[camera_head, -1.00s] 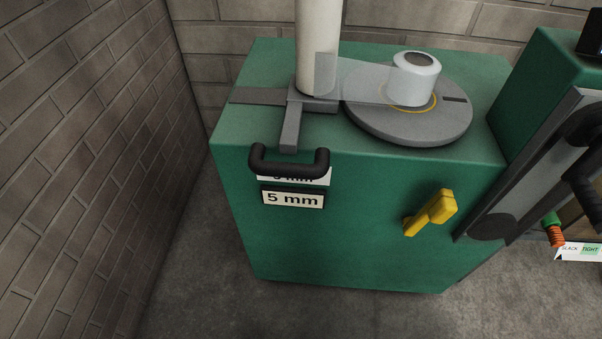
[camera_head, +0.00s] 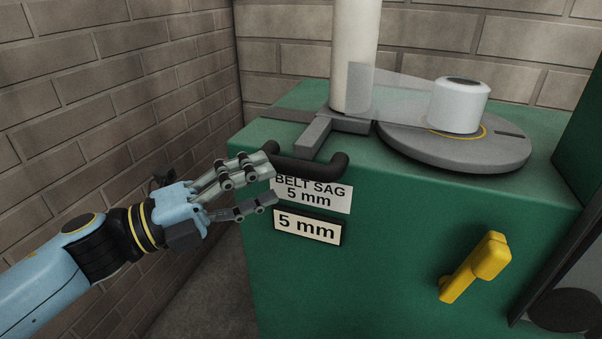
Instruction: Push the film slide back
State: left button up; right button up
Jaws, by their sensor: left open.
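A grey slide bar (camera_head: 314,138) lies on top of the green cabinet (camera_head: 400,240) and reaches to its front edge. A black handle (camera_head: 312,168) is at the bar's front end, just above the labels. A translucent film strip (camera_head: 405,78) runs between the white column (camera_head: 354,50) and the white roll (camera_head: 460,104) on the grey disc. My left gripper (camera_head: 271,177) comes in from the left, open and empty. Its upper fingertip is beside the left end of the handle; I cannot tell whether they touch. My right gripper is not in view.
A sign reading "BELT SAG 5 mm" (camera_head: 315,194) and a "5 mm" plate (camera_head: 306,227) are on the cabinet front. A yellow lever (camera_head: 475,266) sticks out at the right. A brick wall (camera_head: 110,85) stands close on the left.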

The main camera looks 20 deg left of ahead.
aim_at(288, 173)
pick_arm(q)
jog(key=x, duration=0.5)
jog(key=shift+a, duration=0.1)
jog(key=shift+w+d, duration=0.5)
jog(key=shift+d, duration=0.05)
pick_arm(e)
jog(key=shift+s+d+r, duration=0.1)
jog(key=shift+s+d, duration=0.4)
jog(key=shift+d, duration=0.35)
pick_arm(q)
grip_shut()
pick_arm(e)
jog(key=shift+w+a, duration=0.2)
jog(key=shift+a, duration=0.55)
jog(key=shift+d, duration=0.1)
